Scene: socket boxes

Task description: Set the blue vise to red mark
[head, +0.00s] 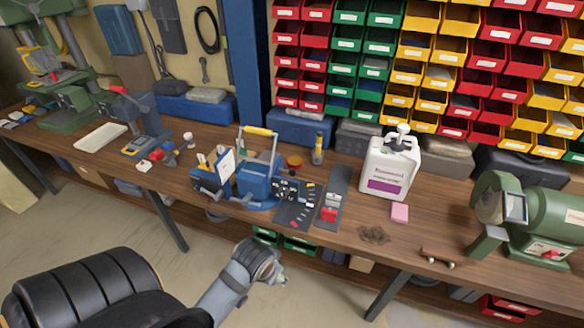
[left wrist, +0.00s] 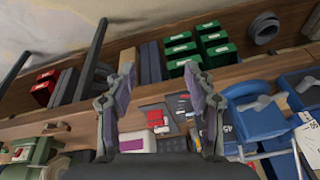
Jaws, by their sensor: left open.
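The blue vise (head: 259,184) stands near the front edge of the workbench, left of centre in the head view. It appears at the right in the left wrist view (left wrist: 253,122). My left gripper (head: 275,270) is in front of the bench edge, apart from the vise. The left wrist view shows its fingers (left wrist: 160,75) spread and empty. My right gripper is not in view.
A dark board with small parts (head: 295,203) lies beside the vise. Green bins (left wrist: 215,45) are on the shelf below.

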